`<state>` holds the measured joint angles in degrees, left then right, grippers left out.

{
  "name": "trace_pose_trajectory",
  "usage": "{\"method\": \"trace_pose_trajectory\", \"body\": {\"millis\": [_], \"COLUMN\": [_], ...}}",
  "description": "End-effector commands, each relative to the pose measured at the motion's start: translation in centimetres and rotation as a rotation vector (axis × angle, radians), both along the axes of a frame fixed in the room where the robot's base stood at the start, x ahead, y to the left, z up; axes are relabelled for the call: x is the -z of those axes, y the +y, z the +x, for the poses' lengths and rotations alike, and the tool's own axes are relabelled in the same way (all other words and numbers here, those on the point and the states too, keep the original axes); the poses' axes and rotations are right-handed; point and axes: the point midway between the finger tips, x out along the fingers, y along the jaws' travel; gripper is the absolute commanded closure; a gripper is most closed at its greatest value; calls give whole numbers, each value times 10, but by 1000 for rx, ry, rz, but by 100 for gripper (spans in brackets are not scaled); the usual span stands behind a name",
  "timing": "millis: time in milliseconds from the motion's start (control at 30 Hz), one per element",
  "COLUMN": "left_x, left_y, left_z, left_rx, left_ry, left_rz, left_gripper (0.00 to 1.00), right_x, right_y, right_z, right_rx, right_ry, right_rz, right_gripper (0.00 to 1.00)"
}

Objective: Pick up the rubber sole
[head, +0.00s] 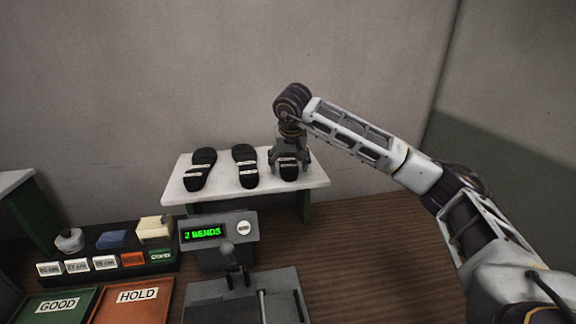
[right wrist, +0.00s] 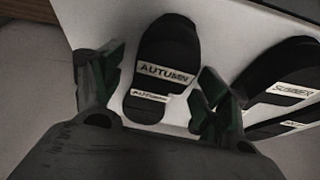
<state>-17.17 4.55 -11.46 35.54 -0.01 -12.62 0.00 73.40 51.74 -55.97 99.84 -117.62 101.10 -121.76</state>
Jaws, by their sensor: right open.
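Three black rubber soles with white labels lie in a row on a white table at the back of the head view: a left one (head: 200,170), a middle one (head: 246,167) and a right one (head: 289,176). My right gripper (head: 289,166) is open and points down over the right sole, which it partly hides. In the right wrist view this sole (right wrist: 166,50) reads "AUTUMN" and lies between the two spread fingers. A neighbouring sole (right wrist: 290,72), labelled something like "SUMMER", lies right of the right finger. My left gripper is not in view.
The white table (head: 316,181) stands against the wall. At left are a green GOOD tray (head: 30,301), an orange HOLD tray (head: 158,312) and a black rack (head: 110,278) with labelled tags.

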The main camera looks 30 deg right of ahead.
Motion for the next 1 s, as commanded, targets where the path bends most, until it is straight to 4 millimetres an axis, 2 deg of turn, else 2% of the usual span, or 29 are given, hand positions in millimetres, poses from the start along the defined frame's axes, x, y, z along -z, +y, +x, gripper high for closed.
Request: {"method": "trace_pose_trajectory", "body": {"millis": [400,800,1000], "left_x": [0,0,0], "left_y": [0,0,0], "left_z": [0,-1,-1], "left_rx": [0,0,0], "left_ry": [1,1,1], "left_rz": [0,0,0], "left_gripper": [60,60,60], "right_x": [0,0,-1], "right_y": [0,0,0], "right_z": [0,0,0], "right_rx": [0,0,0], "right_ry": [0,-1,-1], "right_rz": [0,0,0], "right_gripper": [27,77,78]}}
